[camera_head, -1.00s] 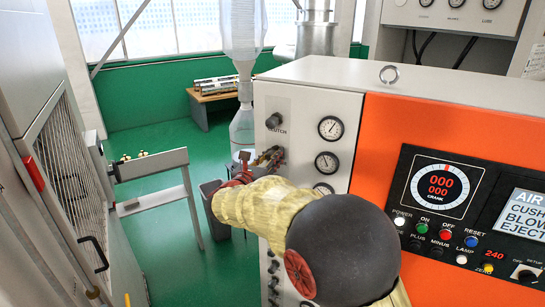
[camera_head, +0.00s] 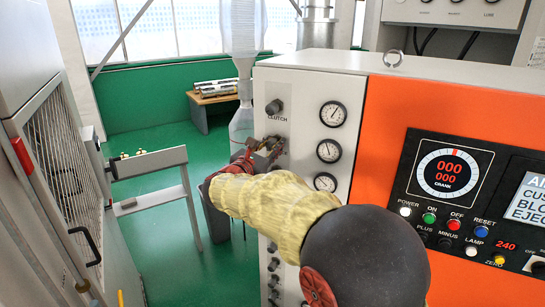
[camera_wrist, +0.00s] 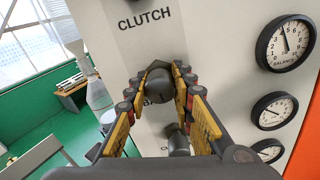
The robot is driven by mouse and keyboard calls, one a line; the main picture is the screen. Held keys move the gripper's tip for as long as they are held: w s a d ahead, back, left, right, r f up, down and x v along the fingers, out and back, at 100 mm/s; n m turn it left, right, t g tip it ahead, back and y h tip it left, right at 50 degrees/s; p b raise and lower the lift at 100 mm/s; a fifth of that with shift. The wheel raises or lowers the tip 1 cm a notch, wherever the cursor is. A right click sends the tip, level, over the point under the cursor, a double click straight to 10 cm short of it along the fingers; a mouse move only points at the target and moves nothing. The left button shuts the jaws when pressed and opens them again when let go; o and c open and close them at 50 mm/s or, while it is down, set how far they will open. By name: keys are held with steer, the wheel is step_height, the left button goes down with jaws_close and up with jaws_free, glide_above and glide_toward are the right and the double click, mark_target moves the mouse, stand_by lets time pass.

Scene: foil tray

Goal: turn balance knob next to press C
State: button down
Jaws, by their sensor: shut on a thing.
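The balance knob (camera_wrist: 158,88) is a dark round knob on the press's light side panel, below the "CLUTCH" label. A partly hidden label starting with "BA" shows under it in the wrist view. My gripper (camera_wrist: 160,80) has its yellow-padded fingers on both sides of this knob and is shut on it. In the head view my gripper (camera_head: 270,147) is at the panel's left part, below the clutch knob (camera_head: 273,107), and mostly hides the balance knob. The balance gauge (camera_wrist: 286,42) is to the right of the knob in the wrist view.
Another dark knob (camera_wrist: 178,138) sits below, between my fingers. More gauges (camera_head: 329,150) line the panel. The orange control face (camera_head: 390,110) with buttons is at the right. A grey bin (camera_head: 215,220) stands under my gripper, and a caged machine (camera_head: 65,165) at the left.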

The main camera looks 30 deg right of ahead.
steer(key=m+b, duration=0.3)
steer(key=b, duration=0.3)
steer(key=shift+f+m, duration=0.15)
steer(key=shift+m, duration=0.25)
steer(key=shift+b, duration=0.3)
steer(key=shift+m, duration=0.3)
steer(key=shift+r, duration=0.2)
steer(key=c, duration=1.5)
jaws_free()
steer(key=shift+a, duration=0.1)
steer(key=v, duration=1.1)
steer(key=shift+s+a, duration=0.25)
steer(key=shift+a, duration=0.1)
